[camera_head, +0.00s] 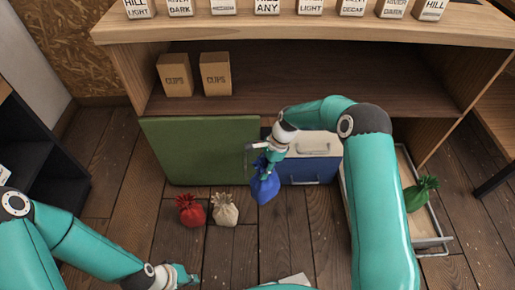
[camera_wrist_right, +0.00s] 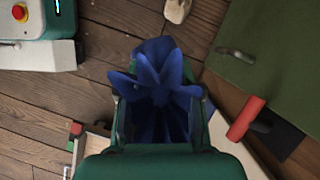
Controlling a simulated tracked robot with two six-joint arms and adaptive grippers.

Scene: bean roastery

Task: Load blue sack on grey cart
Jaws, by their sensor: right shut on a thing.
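The blue sack (camera_head: 265,188) hangs from my right gripper (camera_head: 273,158), above the floor near the middle of the head view. In the right wrist view the gathered top of the blue sack (camera_wrist_right: 160,85) sits between the fingers of the shut gripper. A low cart with a grey metal frame (camera_head: 436,241) stands at the right, partly hidden behind my right arm. A green sack (camera_head: 420,194) rests on it. My left gripper (camera_head: 190,277) is low at the bottom left, away from the sacks; its fingers are too small to read.
A red sack (camera_head: 190,210) and a cream sack (camera_head: 225,210) stand on the floor. Behind are a green panel (camera_head: 195,150) and a blue-fronted box (camera_head: 311,170). A wooden shelf (camera_head: 300,28) holds cartons (camera_head: 216,74). Floor right of the blue sack is clear up to my arm.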

